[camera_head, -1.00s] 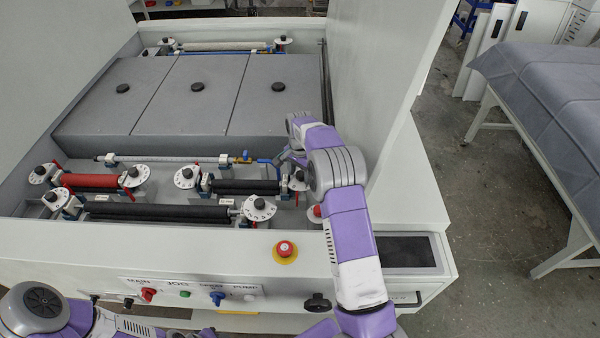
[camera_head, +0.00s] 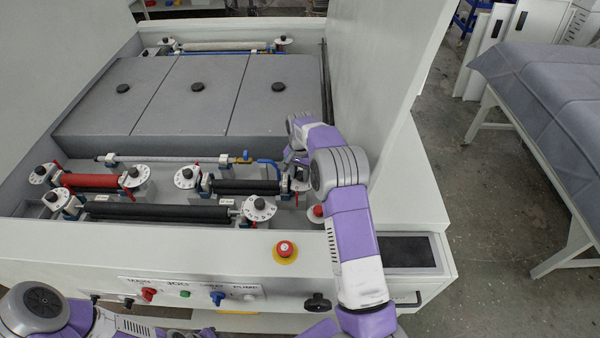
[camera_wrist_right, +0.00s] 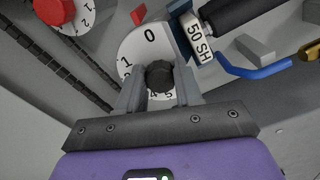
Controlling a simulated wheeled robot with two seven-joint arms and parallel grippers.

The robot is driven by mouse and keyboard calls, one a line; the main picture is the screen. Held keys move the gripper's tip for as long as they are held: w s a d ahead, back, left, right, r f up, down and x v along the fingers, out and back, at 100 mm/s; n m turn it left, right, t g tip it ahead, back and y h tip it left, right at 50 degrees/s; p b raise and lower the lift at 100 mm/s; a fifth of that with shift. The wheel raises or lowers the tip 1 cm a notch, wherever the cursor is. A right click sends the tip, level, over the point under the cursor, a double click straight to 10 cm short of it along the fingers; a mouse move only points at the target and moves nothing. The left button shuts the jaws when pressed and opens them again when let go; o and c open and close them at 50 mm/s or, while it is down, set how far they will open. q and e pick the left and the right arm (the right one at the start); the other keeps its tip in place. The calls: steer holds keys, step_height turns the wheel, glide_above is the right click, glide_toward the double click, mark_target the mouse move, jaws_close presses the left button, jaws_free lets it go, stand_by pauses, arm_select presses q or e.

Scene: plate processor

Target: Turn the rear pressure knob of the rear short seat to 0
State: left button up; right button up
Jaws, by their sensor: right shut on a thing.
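The rear short seat is a short black roller (camera_head: 245,187) on the right of the machine bed, with a dial at each end. At its right end is a white numbered dial (camera_head: 302,184), partly hidden by my right arm. In the right wrist view this dial (camera_wrist_right: 140,45) carries a black ribbed knob (camera_wrist_right: 160,74), and my right gripper (camera_wrist_right: 161,88) is shut on the knob. The 0 is at the top of the dial; 1 is at the left, and 4 and 5 are near the fingers. My left gripper is out of view.
A "50 SH" label (camera_wrist_right: 199,40) and a blue hose (camera_wrist_right: 255,72) lie close right of the dial. Another dial with a red knob (camera_wrist_right: 54,10) is at upper left. A long black roller (camera_head: 155,212) lies in front, and grey covers (camera_head: 195,95) lie behind.

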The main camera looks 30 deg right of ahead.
mark_target(300, 174)
steer(key=shift+n, duration=0.8)
steer(key=o, duration=1)
steer(key=shift+o, duration=0.2)
step_height(300, 174, up, 8)
steer(key=shift+f, duration=0.2)
